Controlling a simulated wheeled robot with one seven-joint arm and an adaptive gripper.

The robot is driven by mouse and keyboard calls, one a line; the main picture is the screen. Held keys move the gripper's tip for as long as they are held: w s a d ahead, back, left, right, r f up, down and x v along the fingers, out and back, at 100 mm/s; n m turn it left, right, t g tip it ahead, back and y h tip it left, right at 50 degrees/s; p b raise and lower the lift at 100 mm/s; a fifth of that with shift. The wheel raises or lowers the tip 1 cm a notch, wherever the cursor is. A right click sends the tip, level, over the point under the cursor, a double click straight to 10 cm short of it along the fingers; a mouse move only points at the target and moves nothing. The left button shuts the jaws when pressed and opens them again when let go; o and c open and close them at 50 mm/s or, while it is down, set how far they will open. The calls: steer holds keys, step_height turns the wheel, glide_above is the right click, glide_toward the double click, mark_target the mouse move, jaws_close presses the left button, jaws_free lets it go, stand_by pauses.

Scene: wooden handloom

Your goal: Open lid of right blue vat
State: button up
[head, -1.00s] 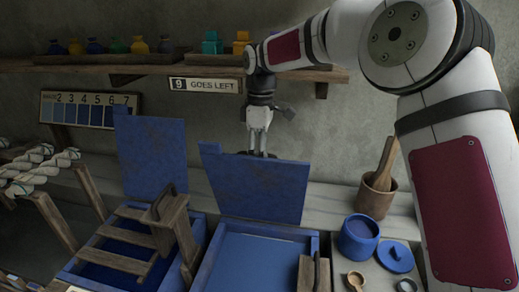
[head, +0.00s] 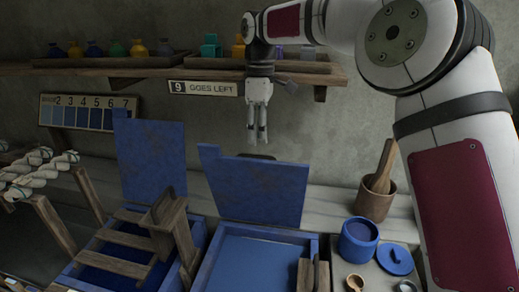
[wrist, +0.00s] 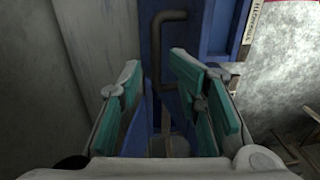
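The right blue vat (head: 212,268) stands at the bottom centre of the head view, uncovered, with a flat blue surface inside. Its blue lid (head: 255,193) stands raised at the back, leaning slightly. A dark handle (head: 258,156) shows just behind the lid's top edge; in the wrist view it is a bent dark bar (wrist: 156,50) on a blue panel (wrist: 205,35). My gripper (head: 257,141) points down just above the lid's top edge, apart from the lid. Its teal-padded fingers (wrist: 153,80) are apart with nothing held between them.
The left vat (head: 80,279) has its lid (head: 150,160) raised, with a wooden rack (head: 125,240) over it. A shelf (head: 120,68) with bottles runs behind my gripper. A blue pot (head: 345,246), small lid (head: 394,262) and wooden mortar (head: 374,203) stand at right.

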step_height(320, 180, up, 5)
steer(key=shift+w+r, duration=0.1)
steer(key=shift+w, duration=0.05)
steer(key=shift+a, duration=0.15)
jaws_close()
steer(key=n+t+h+p, duration=0.2)
steer(key=n+t+p, duration=0.2)
steer(key=n+p, duration=0.45)
glide_above(248, 176)
steer(key=s, duration=0.3)
step_height(248, 176, down, 3)
steer(key=s+f+n+t+y+p, duration=0.1)
steer(key=s+f+n+t+p, duration=0.2)
steer(key=s+n, duration=0.7)
steer(key=shift+m, duration=0.25)
steer(key=shift+w+d+f+p, duration=0.1)
steer(key=shift+w+f+p, duration=0.15)
steer(key=shift+w+f, duration=1.05)
steer(key=shift+w+d+f+p, duration=0.1)
steer(key=shift+w+f+p, duration=0.15)
steer(key=shift+w+f, duration=1)
steer(key=shift+w+f+p, duration=0.25)
steer(key=shift+w+f, duration=0.6)
steer(key=shift+w, duration=0.85)
